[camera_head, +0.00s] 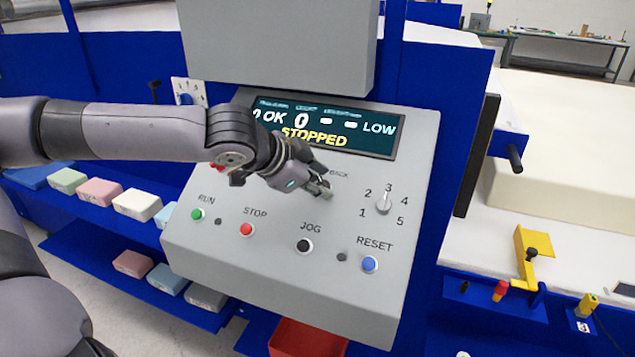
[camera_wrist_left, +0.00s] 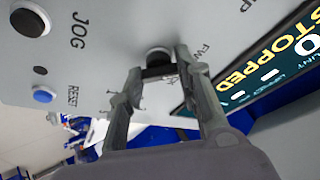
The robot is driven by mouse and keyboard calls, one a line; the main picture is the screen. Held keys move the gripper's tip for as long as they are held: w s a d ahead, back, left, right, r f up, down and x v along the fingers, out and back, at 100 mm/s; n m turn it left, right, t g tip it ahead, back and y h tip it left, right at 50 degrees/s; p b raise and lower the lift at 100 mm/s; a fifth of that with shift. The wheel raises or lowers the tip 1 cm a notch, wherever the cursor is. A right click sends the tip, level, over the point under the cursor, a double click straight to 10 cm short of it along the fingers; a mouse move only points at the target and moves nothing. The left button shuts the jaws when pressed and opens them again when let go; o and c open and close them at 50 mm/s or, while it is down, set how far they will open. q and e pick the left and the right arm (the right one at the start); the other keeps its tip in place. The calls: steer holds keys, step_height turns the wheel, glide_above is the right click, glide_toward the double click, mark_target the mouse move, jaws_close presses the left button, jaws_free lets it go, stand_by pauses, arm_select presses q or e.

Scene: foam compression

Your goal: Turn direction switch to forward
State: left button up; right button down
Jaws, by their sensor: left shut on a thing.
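The grey control panel (camera_head: 290,265) carries the direction switch, which my left gripper hides in the head view; the word BACK shows just to its right. My left gripper (camera_head: 322,188) is at the panel, below the display. In the left wrist view, the direction switch (camera_wrist_left: 158,55) is a dark round knob between the fingers of my left gripper (camera_wrist_left: 160,72). The fingers are shut on it from both sides. A partly cut-off label starting with FW is beside the right-hand finger. The exact angle of the switch cannot be told. My right gripper is not in view.
The display (camera_head: 330,128) reads STOPPED and LOW. Beside the gripper is a speed dial (camera_head: 384,203) marked 1 to 5. Below are the green RUN (camera_head: 197,214), red STOP (camera_head: 246,229), black JOG (camera_head: 304,246) and blue RESET (camera_head: 370,264) buttons. Foam blocks (camera_head: 100,191) lie left.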

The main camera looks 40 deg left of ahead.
arm_select(q)
steer(key=o, duration=1.1)
steer(key=shift+o, duration=0.2)
steer(key=shift+v, duration=0.85)
steer(key=v, duration=1)
steer(key=shift+r, duration=0.15)
